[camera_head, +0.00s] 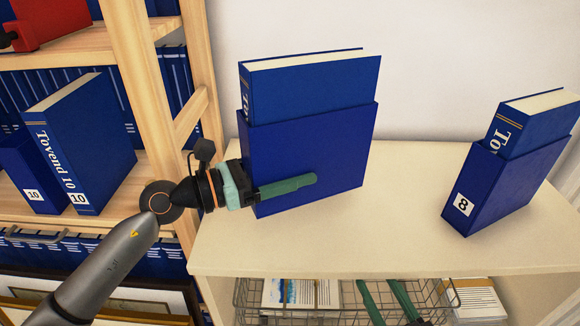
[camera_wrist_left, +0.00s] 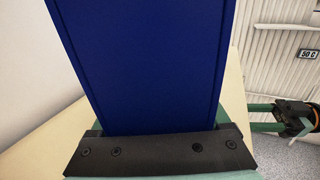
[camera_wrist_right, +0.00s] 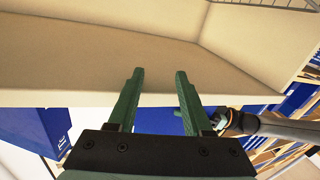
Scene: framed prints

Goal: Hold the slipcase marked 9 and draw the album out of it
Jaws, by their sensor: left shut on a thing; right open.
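A blue slipcase (camera_head: 315,150) stands upright on the cream cabinet top, with a blue album (camera_head: 315,90) rising partway out of its top. Its number label is not visible; my gripper covers the lower spine. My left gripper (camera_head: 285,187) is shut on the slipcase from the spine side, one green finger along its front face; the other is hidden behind. In the left wrist view, blue casing (camera_wrist_left: 150,65) fills the space between the fingers. My right gripper (camera_head: 378,285) is open and empty, low in front of the cabinet; its spread fingers also show in the right wrist view (camera_wrist_right: 160,75).
A slipcase marked 8 (camera_head: 463,205) with its album partly raised stands at the right of the cabinet top (camera_head: 400,235). A wooden shelf (camera_head: 140,90) at left holds a slipcase (camera_head: 25,175) and album (camera_head: 90,140) marked 10. A wire basket (camera_head: 340,312) sits below.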

